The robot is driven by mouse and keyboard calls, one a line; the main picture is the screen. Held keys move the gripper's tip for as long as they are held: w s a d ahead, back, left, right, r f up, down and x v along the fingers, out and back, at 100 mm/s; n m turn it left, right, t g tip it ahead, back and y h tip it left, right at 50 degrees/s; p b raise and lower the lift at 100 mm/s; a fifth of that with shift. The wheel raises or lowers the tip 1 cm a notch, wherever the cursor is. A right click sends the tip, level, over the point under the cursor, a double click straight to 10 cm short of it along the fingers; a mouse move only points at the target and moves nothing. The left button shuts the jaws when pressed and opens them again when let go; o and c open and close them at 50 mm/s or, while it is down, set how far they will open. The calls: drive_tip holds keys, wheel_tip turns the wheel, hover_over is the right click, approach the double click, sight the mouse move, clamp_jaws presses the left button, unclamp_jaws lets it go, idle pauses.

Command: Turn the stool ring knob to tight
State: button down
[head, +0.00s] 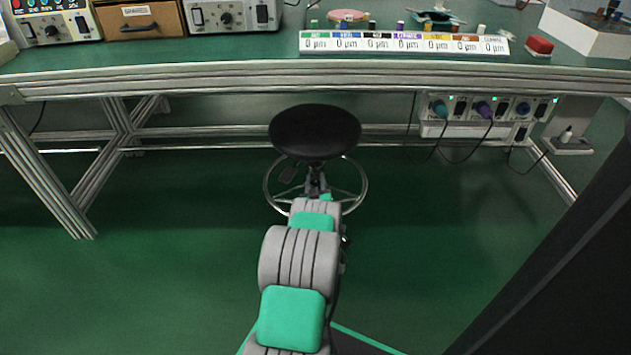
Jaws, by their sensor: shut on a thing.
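The stool has a round black seat (315,131) and stands in front of the bench. Its metal foot ring (358,196) circles the column below the seat. My arm reaches forward from the bottom of the picture to the column. My gripper (317,184) is small and dark at the column, inside the ring's outline and below the seat. It is shut on what appears to be the stool ring knob. The knob itself is hidden behind my gripper and wrist, so its turn position cannot be read. A small dark paddle shows left of the column.
The bench (210,72) spans the back, its front edge above the stool. Bench legs stand at left. A dark panel (560,255) fills the lower right. Green floor (150,260) is clear left of my arm.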

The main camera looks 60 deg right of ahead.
sight(316, 182)
drive_tip(key=shift+d+r, duration=0.1)
drive_tip(key=c, duration=0.9)
unclamp_jaws()
drive_tip(key=p+v, duration=0.3)
drive_tip(key=v, duration=0.4)
drive_tip(key=shift+s, duration=0.1)
drive_tip(key=shift+s+a, duration=0.1)
drive_tip(key=shift+a, duration=0.35)
